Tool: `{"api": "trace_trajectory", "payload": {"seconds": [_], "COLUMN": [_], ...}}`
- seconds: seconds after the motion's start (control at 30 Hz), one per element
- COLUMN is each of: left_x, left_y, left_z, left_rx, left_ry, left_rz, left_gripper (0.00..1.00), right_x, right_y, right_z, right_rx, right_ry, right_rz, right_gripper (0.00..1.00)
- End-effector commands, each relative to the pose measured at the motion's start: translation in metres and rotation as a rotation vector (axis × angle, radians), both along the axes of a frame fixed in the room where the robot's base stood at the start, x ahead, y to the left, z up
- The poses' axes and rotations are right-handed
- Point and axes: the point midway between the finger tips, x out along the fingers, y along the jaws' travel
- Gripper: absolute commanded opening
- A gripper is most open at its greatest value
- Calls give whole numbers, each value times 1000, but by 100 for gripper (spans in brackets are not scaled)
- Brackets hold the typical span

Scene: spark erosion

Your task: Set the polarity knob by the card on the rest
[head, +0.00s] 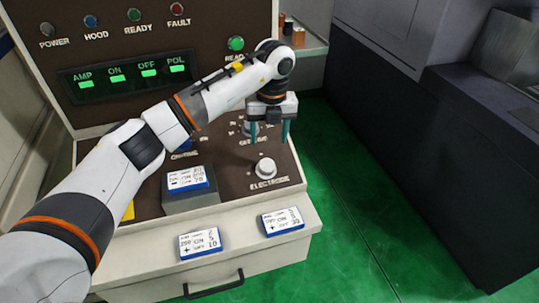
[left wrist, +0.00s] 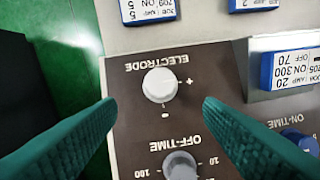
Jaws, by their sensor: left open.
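The white polarity knob (head: 265,168), labelled ELECTRODE, stands on the brown sloped panel. It also shows in the left wrist view (left wrist: 160,84), with a plus mark to its right and another small mark below. I cannot tell where its pointer faces. The blue-edged card (head: 187,179) lies on the grey rest (head: 190,203); its bottom line seems to read a minus and OFF 70. It also shows in the left wrist view (left wrist: 291,69). My left gripper (head: 268,139) is open and empty, pointing down above and behind the knob, apart from it. My right gripper is not in view.
Two other cards, one left (head: 201,243) and one right (head: 285,221), lie on the pale front ledge. The OFF-TIME knob (left wrist: 180,166) is close to the polarity knob. A lit display (head: 130,76) is on the upright panel. Green floor (head: 350,220) lies to the right.

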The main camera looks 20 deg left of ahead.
Motion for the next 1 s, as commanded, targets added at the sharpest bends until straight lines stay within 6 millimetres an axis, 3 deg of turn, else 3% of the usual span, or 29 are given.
{"api": "trace_trajectory", "payload": {"seconds": [0.1,0.23,0.37,0.6,0.9,1.0], "left_x": [-2,-3,-3,-3,-3,-3], "left_y": [1,2,3,4,4,4], "left_z": [-22,-48,-72,-96,-99,-99], "left_rx": [1,-1,-1,-2,-2,-2], "left_ry": [6,6,5,1,-1,0], "left_rz": [0,-1,-1,-2,-2,-2], "left_gripper": [61,61,61,61,61,48], "right_x": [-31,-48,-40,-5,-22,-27], "right_y": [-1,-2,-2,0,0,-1], "right_z": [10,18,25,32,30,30], "right_rx": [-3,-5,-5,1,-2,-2], "right_ry": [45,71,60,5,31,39], "right_rz": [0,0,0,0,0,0], "right_gripper": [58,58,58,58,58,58]}}
